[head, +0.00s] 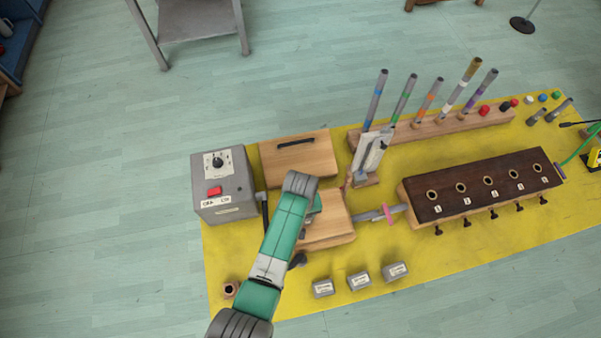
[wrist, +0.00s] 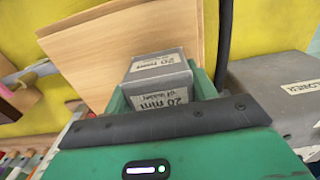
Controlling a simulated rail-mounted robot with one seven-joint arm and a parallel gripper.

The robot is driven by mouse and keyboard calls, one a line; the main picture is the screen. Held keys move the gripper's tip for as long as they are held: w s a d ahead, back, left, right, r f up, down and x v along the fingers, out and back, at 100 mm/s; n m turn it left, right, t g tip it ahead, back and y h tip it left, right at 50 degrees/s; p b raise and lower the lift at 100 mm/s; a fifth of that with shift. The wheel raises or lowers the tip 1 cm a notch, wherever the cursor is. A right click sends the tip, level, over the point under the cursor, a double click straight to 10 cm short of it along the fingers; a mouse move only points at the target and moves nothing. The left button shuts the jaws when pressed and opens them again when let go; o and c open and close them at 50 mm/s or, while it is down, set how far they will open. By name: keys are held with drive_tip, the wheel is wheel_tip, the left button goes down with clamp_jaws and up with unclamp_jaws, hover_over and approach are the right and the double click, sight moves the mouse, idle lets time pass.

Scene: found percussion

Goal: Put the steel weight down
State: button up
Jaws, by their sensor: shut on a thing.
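The steel weight (wrist: 162,92) is a grey block with "20 mm" labels, seen close up in the wrist view. My gripper (wrist: 158,76) is shut on it, with green jaws at its sides. In the head view my green gripper (head: 315,207) is over the left part of the front wooden board (head: 330,235), and my arm hides the weight there. A wooden board (wrist: 112,55) lies beyond the weight in the wrist view. I cannot tell whether the weight touches wood.
A grey control box (head: 222,190) with a red switch stands left. A second wooden board (head: 298,155) with a dark handle lies behind. Several grey labelled blocks (head: 358,281) line the front of the yellow mat (head: 450,255). A dark-topped wooden chest (head: 480,186) stands right.

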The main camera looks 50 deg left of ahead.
drive_tip(key=shift+w, duration=0.1)
drive_tip(key=shift+f, duration=0.15)
drive_tip(key=o, duration=1.4)
drive_tip(key=shift+o, duration=0.2)
wheel_tip(320, 180, up, 12)
drive_tip(key=shift+r+p, duration=0.15)
drive_tip(key=shift+p, duration=0.65)
drive_tip(key=shift+r, duration=0.1)
